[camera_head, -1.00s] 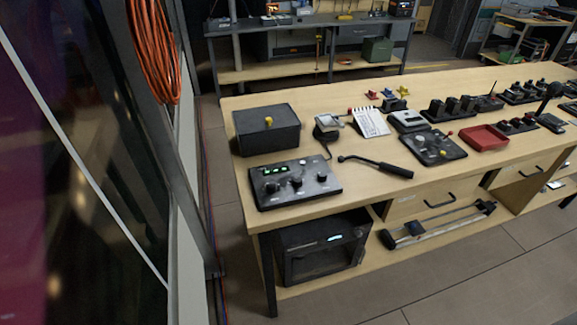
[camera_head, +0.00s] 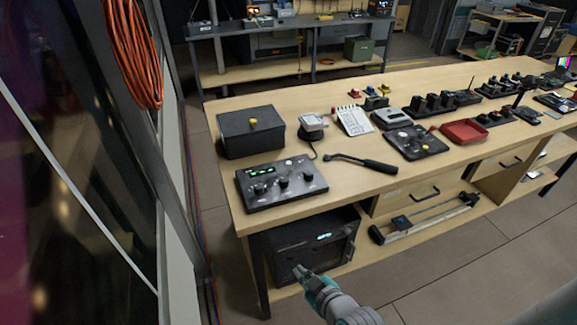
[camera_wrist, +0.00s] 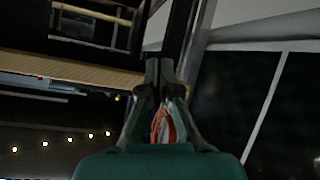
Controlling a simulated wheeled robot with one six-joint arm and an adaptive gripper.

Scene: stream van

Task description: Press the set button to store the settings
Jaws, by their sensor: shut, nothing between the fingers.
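A black control panel (camera_head: 280,184) with small green displays, several dark knobs and light round buttons lies on the near left end of the wooden workbench (camera_head: 228,200). No lettering is readable, so I cannot tell which control is the set button. My gripper (camera_head: 299,270) is shut and empty at the bottom of the head view, below and in front of the panel, apart from it. In the wrist view its fingers (camera_wrist: 160,65) point up the picture; the panel is not recognisable there.
A black box with a yellow knob (camera_head: 252,123) stands behind the panel. A black-handled tool (camera_head: 362,162) lies to its right. A black appliance with a lit display (camera_head: 310,250) sits on the shelf below. A glass wall is at left; the floor at right is clear.

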